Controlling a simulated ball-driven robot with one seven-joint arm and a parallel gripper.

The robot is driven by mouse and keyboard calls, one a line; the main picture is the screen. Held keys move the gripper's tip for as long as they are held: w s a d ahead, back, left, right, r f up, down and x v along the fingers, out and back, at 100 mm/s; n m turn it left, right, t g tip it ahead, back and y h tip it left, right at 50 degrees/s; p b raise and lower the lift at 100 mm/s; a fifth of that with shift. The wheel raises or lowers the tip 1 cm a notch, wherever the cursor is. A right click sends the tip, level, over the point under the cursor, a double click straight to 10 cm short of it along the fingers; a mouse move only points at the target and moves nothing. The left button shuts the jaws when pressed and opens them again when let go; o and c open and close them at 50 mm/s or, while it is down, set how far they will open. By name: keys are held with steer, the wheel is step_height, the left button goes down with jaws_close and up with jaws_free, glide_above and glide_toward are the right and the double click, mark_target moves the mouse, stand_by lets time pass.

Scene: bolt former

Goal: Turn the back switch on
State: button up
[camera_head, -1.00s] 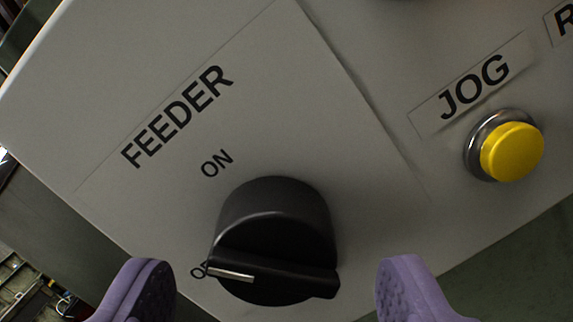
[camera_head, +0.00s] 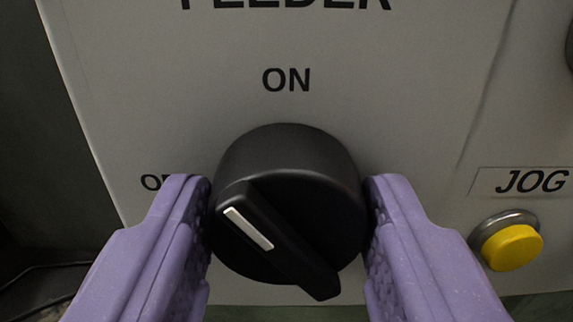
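The black rotary switch (camera_head: 285,157) sits on a grey panel under a FEEDER label, partly cut off at the top. The ON mark (camera_head: 286,80) is straight above the knob. The OFF mark (camera_head: 150,182) is at its left, partly hidden by my left finger. The knob's white pointer line (camera_head: 248,228) slants to the upper left, on the OFF side of ON. My gripper (camera_head: 288,205) has its purple fingers on either side of the knob, against its left and right edges. The inner finger faces are partly hidden.
A yellow JOG button (camera_head: 512,247) with a metal ring is at the right, close to my right finger. The JOG label (camera_head: 530,181) is above it. A dark round part (camera_head: 569,45) is cut off at the right edge. The panel's left edge borders a dark area.

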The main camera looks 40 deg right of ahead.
steer(key=c, duration=0.6)
steer(key=m+b, duration=0.2)
steer(key=b, duration=0.1)
steer(key=shift+f, duration=0.15)
steer(key=shift+m+b, duration=0.7)
steer(key=shift+m, duration=0.2)
steer(key=m+b, duration=0.3)
steer(key=b, duration=0.1)
steer(key=shift+m+b, duration=0.35)
steer(key=shift+m, duration=0.15)
steer(key=shift+r, duration=0.2)
steer(key=o, duration=1.3)
steer(key=shift+o, duration=0.2)
steer(key=shift+s+a, duration=0.1)
